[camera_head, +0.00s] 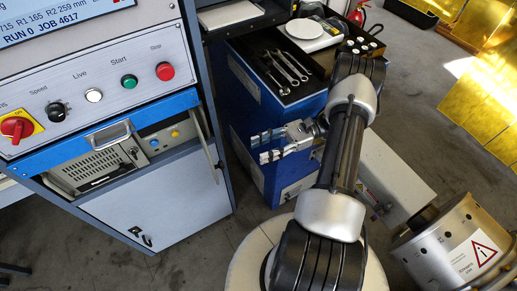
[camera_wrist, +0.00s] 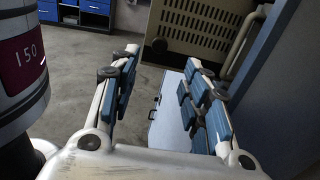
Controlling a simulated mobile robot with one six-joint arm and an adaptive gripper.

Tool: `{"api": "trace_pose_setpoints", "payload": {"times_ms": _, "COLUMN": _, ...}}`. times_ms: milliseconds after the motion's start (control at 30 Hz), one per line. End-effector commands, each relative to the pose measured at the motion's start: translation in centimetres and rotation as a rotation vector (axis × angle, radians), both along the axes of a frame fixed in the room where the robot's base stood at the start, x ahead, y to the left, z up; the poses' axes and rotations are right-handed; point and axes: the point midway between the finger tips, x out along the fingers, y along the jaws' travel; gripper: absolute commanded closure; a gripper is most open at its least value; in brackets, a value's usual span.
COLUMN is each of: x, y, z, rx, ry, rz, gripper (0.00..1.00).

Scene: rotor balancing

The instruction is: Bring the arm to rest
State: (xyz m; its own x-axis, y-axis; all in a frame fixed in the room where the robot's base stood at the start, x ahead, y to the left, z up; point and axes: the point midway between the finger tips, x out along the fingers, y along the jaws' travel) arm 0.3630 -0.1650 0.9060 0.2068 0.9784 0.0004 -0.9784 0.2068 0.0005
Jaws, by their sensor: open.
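My gripper (camera_head: 264,145) is open and empty in the head view. It hangs in the air in front of the blue tool cabinet (camera_head: 252,88), to the right of the control cabinet. My arm reaches up from the bottom and bends back at the top right. In the wrist view both fingers of my gripper (camera_wrist: 160,85) stand apart with blue pads, and nothing lies between them. Beyond them are the grey floor and the control cabinet's light door (camera_wrist: 172,120).
The control cabinet (camera_head: 165,205) has a red Stop button (camera_head: 165,71) and an open side flap. Wrenches (camera_head: 288,66) and a round white scale (camera_head: 304,28) lie on the tool cabinet. A metal cylinder (camera_head: 455,240) with a warning label stands right. Yellow panels (camera_head: 485,85) stand beyond free floor.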

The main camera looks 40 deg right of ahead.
Motion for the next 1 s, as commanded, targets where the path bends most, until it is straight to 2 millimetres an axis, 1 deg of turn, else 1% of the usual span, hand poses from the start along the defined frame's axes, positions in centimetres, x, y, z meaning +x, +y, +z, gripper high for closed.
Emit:
{"api": "trace_pose_setpoints", "payload": {"times_ms": 400, "x": 0.0, "y": 0.0, "z": 0.0, "rx": -0.001, "ry": -0.001, "rz": 0.000, "gripper": 0.57}}
{"api": "trace_pose_setpoints", "payload": {"times_ms": 467, "x": 0.1, "y": 0.1, "z": 0.3, "rx": -0.010, "ry": -0.003, "rz": 0.007, "gripper": 0.57}}
{"api": "trace_pose_setpoints", "payload": {"times_ms": 533, "x": 0.3, "y": 0.5, "z": 1.0, "rx": -0.039, "ry": -0.011, "rz": 0.031, "gripper": 0.57}}
{"api": "trace_pose_setpoints", "payload": {"times_ms": 567, "x": 0.5, "y": 0.7, "z": 1.6, "rx": -0.061, "ry": -0.018, "rz": 0.048, "gripper": 0.57}}
{"api": "trace_pose_setpoints", "payload": {"times_ms": 667, "x": 0.9, "y": 2.1, "z": 4.1, "rx": -0.164, "ry": -0.049, "rz": 0.134, "gripper": 0.57}}
{"api": "trace_pose_setpoints", "payload": {"times_ms": 767, "x": 0.9, "y": 4.1, "z": 7.1, "rx": -0.302, "ry": -0.099, "rz": 0.246, "gripper": 0.57}}
{"api": "trace_pose_setpoints", "payload": {"times_ms": 800, "x": 0.8, "y": 5.0, "z": 8.3, "rx": -0.359, "ry": -0.124, "rz": 0.291, "gripper": 0.57}}
{"api": "trace_pose_setpoints", "payload": {"times_ms": 867, "x": 0.5, "y": 6.2, "z": 9.9, "rx": -0.443, "ry": -0.161, "rz": 0.359, "gripper": 0.57}}
{"api": "trace_pose_setpoints", "payload": {"times_ms": 1000, "x": -0.7, "y": 9.0, "z": 13.5, "rx": -0.636, "ry": -0.268, "rz": 0.509, "gripper": 0.57}}
